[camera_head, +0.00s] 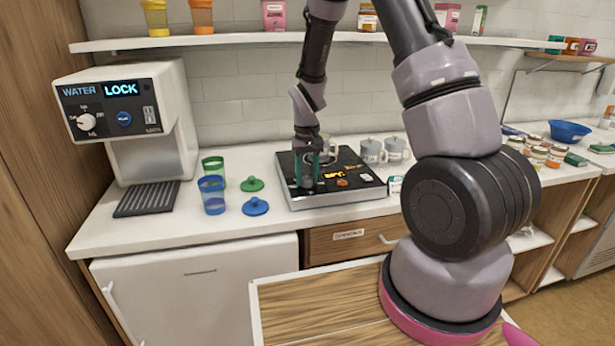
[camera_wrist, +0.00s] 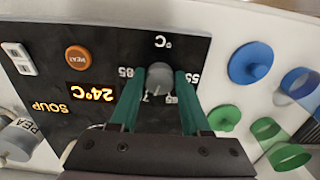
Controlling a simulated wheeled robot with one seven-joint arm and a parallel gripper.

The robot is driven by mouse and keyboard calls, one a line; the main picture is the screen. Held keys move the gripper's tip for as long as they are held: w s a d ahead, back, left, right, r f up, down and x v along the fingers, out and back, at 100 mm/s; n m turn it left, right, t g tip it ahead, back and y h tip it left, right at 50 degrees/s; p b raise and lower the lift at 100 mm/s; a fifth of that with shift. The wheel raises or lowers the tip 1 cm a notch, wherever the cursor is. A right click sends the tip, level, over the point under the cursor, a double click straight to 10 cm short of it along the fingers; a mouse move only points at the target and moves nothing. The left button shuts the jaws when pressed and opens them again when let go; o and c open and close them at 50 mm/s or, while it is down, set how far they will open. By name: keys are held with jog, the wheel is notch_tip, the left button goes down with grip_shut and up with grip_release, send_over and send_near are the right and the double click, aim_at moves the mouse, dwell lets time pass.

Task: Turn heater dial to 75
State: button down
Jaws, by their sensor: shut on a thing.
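The heater (camera_head: 345,199) is a dark-topped plate with silver sides on the counter. Its grey round dial (camera_wrist: 160,77) shows in the wrist view, with 85, 55, 65 and part of a 7 printed around it. A pale mark on the dial points towards the gripper's side, near the 7 and 65; the exact setting cannot be read. The display (camera_wrist: 92,94) reads 24°C. My gripper (camera_wrist: 160,82) has its two teal fingers shut on the dial, one on each side. In the head view my gripper (camera_head: 316,168) hides the dial.
An orange HEAT button (camera_wrist: 78,57) is on the panel. A blue cup (camera_head: 212,196), a green cup (camera_head: 213,167) and blue (camera_head: 255,206) and green (camera_head: 252,184) lids lie left of the heater. Grey mugs (camera_head: 372,150) stand behind right. The water dispenser (camera_head: 130,115) is far left.

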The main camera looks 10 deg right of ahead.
aim_at(307, 179)
jog(key=shift+m, duration=1.4)
jog(key=shift+c, duration=1.8)
grip_release()
notch_tip(307, 179, up, 11)
